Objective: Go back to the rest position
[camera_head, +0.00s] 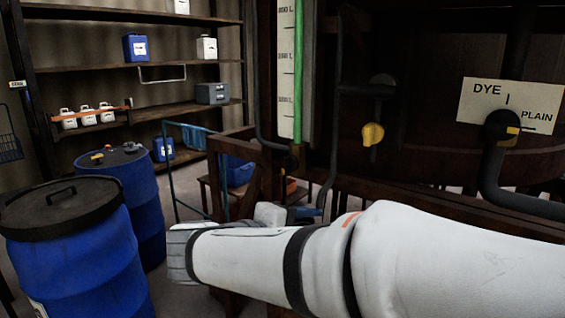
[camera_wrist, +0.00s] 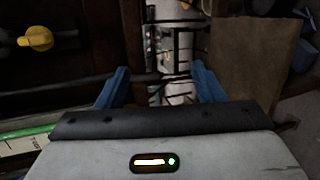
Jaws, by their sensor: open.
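My gripper shows in the wrist view (camera_wrist: 158,85) as two blue fingers set wide apart, open, with nothing between them. In the head view my white arm stretches from the right edge toward the middle left, and its far end is beside the wooden frame of the vat stand. The fingers are hidden in that view. A yellow valve handle (camera_head: 373,134) is on the vat stand above my arm. It also shows at the upper left of the wrist view (camera_wrist: 36,38).
Two blue drums (camera_head: 75,250) stand at the left, close to my arm's end. Shelves (camera_head: 150,66) with jugs are at the back. A dye/plain sign (camera_head: 510,105) with a black-and-yellow valve (camera_head: 503,127) is at the right. A blue cart frame (camera_head: 168,165) stands behind my arm.

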